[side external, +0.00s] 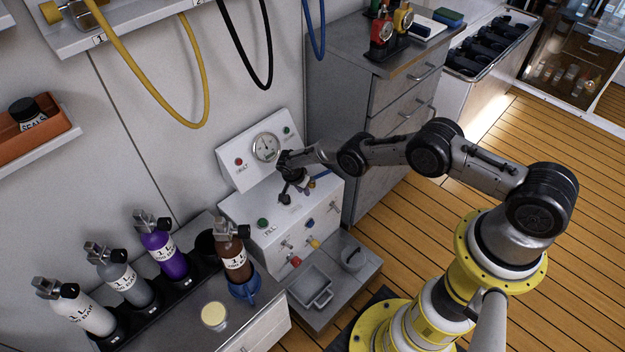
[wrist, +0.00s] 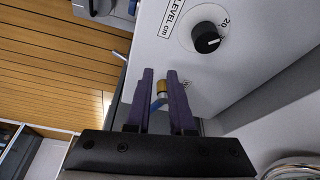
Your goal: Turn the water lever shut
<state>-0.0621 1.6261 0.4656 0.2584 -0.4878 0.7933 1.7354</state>
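The water lever shows in the wrist view as a short blue handle (wrist: 157,104) on a brass-coloured fitting (wrist: 163,88), against the white panel. In the side view a small blue part (side external: 321,177) shows at the panel's right end, partly hidden by my gripper. My gripper (side external: 308,184) is over the top of the panel there. In the wrist view its two dark purple fingers (wrist: 160,80) are apart, one on each side of the fitting and handle. The handle is close to the left finger; I cannot tell whether they touch.
The white fill panel (side external: 247,220) carries a round gauge (side external: 265,147), buttons and small valves. A black level knob (wrist: 206,38) stands beside my fingers. Several bottles, including a purple one (side external: 164,250), stand at left. A grey cabinet (side external: 350,130) stands close behind, right of the panel.

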